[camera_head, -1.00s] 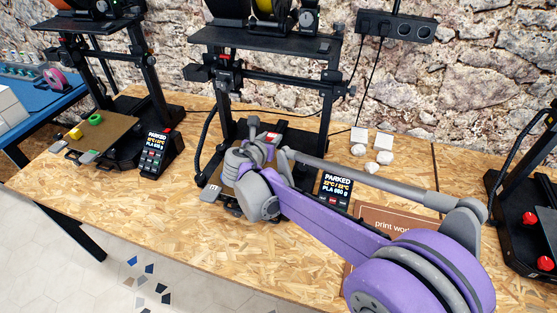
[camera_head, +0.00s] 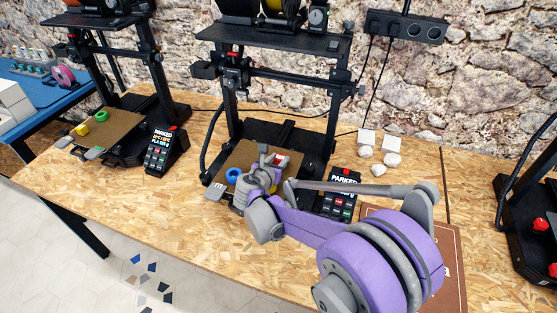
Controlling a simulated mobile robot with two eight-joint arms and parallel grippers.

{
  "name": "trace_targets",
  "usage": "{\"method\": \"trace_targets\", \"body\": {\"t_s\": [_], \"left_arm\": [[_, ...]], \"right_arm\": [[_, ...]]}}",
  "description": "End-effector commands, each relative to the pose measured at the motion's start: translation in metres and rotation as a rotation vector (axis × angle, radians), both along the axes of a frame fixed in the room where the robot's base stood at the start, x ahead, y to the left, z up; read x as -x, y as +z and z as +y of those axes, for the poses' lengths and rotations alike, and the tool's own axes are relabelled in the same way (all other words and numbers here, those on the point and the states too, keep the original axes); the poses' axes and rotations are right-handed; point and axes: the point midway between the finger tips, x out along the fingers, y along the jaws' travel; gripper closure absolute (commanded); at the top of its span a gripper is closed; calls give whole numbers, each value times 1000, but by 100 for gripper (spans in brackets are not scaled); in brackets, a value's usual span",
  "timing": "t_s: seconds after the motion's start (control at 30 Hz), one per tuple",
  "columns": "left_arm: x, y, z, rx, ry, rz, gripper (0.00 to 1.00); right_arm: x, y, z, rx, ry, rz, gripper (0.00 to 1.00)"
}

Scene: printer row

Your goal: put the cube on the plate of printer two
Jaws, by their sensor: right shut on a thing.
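The middle printer (camera_head: 293,135), which I take as printer two, has a brown plate (camera_head: 236,160) low at its front. My right gripper (camera_head: 270,160) is over this plate, pointing away from me. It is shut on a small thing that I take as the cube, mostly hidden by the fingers. A red and white patch (camera_head: 282,160) shows beside the fingertips; I cannot tell whether it is held or lies behind. A blue ring (camera_head: 233,175) sits on the plate, left of the gripper. I cannot tell whether the held thing touches the plate. My left gripper is not in view.
A control box (camera_head: 339,193) with a screen stands right of the plate, close behind my right arm. White blocks (camera_head: 367,138) lie farther right. The left printer's plate (camera_head: 108,131) carries yellow and green pieces. Another printer (camera_head: 534,215) stands at the right edge. The table's front left is clear.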

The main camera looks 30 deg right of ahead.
Motion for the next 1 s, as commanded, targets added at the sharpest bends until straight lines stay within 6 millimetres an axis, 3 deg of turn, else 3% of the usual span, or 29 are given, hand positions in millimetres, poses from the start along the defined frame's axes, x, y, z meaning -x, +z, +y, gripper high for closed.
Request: {"method": "trace_targets", "body": {"t_s": [0.17,0.2,0.33,0.7,1.0], "left_arm": [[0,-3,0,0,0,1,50],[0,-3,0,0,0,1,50],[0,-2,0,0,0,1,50],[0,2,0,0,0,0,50],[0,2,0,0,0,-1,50]], "right_arm": [[0,-4,0,0,0,0,100],[0,-3,0,0,0,0,56],[0,-2,0,0,0,0,33],[0,2,0,0,0,0,32],[33,22,40,-1,5,0,32]]}}
